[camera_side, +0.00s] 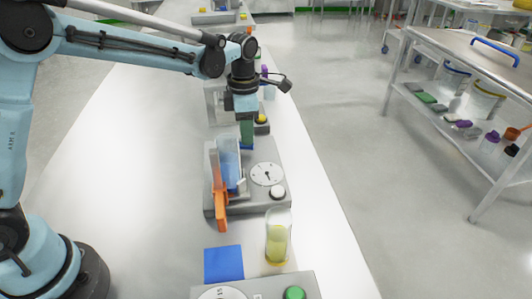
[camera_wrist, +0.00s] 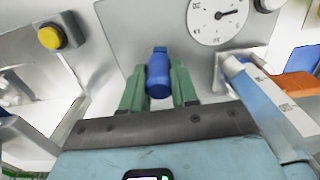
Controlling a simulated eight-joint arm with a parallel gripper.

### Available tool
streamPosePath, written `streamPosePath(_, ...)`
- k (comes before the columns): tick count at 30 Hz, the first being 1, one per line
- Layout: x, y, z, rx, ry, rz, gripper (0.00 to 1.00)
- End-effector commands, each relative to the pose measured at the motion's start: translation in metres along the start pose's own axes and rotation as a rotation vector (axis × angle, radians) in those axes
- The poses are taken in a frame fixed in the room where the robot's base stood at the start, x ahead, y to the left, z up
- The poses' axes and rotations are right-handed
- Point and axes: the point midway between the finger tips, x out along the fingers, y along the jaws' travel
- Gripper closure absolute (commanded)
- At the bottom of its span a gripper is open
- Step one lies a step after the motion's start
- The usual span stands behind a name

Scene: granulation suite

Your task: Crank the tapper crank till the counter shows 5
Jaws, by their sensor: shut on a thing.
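The tapper is a grey slab unit (camera_side: 244,208) on the white bench. The blue crank handle (camera_wrist: 157,72) stands at its far end. My gripper (camera_wrist: 158,84) has its green fingers shut on this handle, one finger on each side. In the side view my gripper (camera_side: 246,138) points down at the unit's far end, and the fingers hide most of the handle. A round white dial (camera_side: 267,174) with a dark pointer is on the unit. It also shows in the wrist view (camera_wrist: 204,27), upside down and partly cut off. I cannot read a count.
A clear tube (camera_side: 229,150) with blue inside and an orange part (camera_side: 220,205) stand on the unit's left. A white button (camera_side: 278,192) is near its front corner. A beaker of yellow liquid (camera_side: 278,240) stands just in front. A yellow button box (camera_wrist: 60,38) lies beyond the unit.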

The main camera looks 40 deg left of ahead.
Motion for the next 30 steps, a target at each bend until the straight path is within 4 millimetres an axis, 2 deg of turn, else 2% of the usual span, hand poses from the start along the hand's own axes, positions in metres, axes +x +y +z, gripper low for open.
streamPosePath(11, 0.0, -0.018, -0.015, -0.004, 0.008, 0.002, 0.91)
streamPosePath(22, 0.0, -0.019, -0.016, -0.006, 0.006, 0.004, 0.91)
streamPosePath(30, 0.0, -0.026, -0.031, -0.007, 0.006, 0.004, 0.91)
